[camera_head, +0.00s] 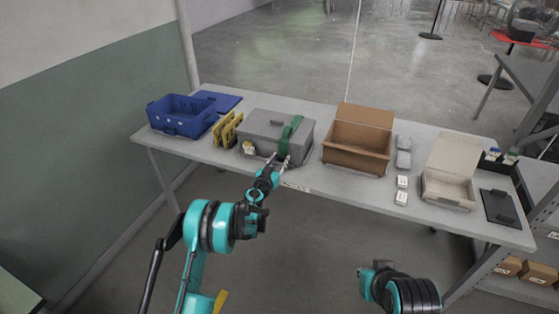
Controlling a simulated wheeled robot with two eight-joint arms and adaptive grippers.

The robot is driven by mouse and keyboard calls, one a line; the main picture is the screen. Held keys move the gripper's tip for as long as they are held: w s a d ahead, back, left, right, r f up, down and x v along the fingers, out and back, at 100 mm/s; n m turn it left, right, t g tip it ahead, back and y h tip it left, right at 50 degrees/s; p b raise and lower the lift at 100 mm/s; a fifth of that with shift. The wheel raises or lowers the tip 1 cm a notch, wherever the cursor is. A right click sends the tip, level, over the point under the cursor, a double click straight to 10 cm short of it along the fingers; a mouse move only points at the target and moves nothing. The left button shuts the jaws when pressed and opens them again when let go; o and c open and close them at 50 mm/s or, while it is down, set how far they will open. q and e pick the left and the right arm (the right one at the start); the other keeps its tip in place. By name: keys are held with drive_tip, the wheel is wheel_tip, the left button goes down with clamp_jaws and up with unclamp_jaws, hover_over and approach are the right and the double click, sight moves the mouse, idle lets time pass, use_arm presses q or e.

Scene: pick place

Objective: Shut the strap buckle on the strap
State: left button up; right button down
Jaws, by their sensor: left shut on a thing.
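A grey case (263,127) with a closed lid and a dark handle on top stands on the table. A green strap (294,124) runs over the right part of its lid and down its front. My left gripper (281,160) is at the front of the case, at the lower end of the strap. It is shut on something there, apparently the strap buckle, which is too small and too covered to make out. My right arm (400,288) is low in front of the table, and its fingertips cannot be made out.
On the table (320,183) stand a blue crate (183,128), yellow-brown holders (227,130), an open cardboard box (356,153), small white boxes (401,197), an open beige box (449,190) and a dark clipboard (500,207). A shelf (545,190) stands right. The table's front strip is mostly clear.

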use_arm(q)
drive_tip(key=shift+w+d+r+g+p, duration=0.1)
drive_tip(key=shift+r+g+p, duration=0.05)
drive_tip(key=shift+g+p, duration=0.2)
idle(0.3)
drive_tip(key=o, duration=1.1)
drive_tip(key=shift+o, duration=0.2)
drive_tip(key=v, duration=1.2)
drive_tip(key=shift+r, duration=0.15)
